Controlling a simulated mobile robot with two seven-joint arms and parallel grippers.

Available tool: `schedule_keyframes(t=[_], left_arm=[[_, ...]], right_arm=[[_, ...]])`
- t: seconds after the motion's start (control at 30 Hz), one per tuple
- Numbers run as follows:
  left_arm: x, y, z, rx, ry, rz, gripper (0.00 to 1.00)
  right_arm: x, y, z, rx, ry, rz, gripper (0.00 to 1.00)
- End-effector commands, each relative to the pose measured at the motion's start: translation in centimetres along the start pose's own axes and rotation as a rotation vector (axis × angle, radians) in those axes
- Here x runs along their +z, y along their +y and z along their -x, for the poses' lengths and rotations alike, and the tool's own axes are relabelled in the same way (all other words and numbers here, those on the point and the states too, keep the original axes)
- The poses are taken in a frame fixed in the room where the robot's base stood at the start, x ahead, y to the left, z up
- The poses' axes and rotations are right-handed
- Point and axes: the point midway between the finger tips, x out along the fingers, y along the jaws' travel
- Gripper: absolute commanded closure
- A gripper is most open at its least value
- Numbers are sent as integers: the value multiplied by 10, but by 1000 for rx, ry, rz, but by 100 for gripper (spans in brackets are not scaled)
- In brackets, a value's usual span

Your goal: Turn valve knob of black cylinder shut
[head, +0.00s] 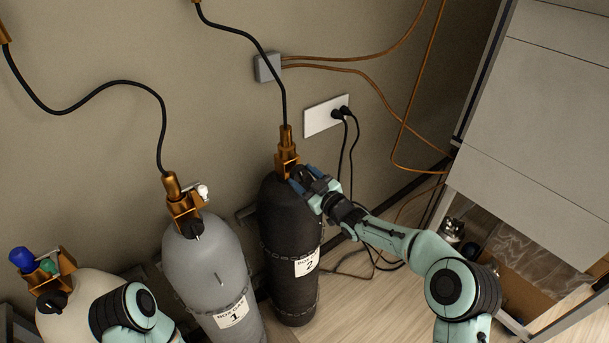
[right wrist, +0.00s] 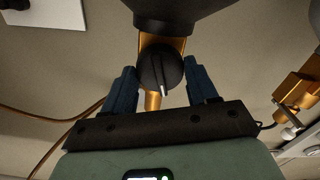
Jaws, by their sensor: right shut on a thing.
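The black cylinder (head: 285,235), with a white label reading 2, stands upright against the wall in the head view. Its brass valve (head: 287,153) is on top, with a black hose going up from it. My right gripper (head: 303,179) reaches the valve from the right. In the right wrist view, the round black valve knob (right wrist: 158,68) with a light pointer line sits between my two blue fingers, which are shut on it. The pointer line runs nearly up and down in that picture. Only a part of my left arm shows at the lower left; its gripper is out of view.
A grey cylinder (head: 215,265) labelled 1 stands left of the black one. A cream cylinder (head: 85,310) with blue and green knobs is farther left. A wall socket (head: 326,116) with black cables is behind. A grey cabinet (head: 540,110) stands at the right.

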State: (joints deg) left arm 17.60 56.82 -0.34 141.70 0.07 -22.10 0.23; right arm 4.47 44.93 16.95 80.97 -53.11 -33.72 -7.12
Motion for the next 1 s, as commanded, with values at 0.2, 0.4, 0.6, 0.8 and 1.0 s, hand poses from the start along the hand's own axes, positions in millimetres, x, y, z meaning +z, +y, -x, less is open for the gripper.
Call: schedule_keyframes(t=[0.2, 0.4, 0.6, 0.8, 1.0], left_arm=[[-6, 6, 10, 3, 8, -3, 57], [-9, 8, 15, 4, 12, -4, 57], [-10, 10, 18, 5, 14, -5, 57], [-10, 10, 18, 5, 15, -5, 57], [-10, 10, 18, 5, 15, -5, 57]], right_arm=[[-1, 2, 0, 1, 0, -161, 73], [-1, 2, 0, 2, 1, -262, 73], [0, 1, 0, 1, 1, -317, 73], [0, 0, 0, 1, 1, -334, 73], [0, 0, 0, 1, 1, -335, 73]])
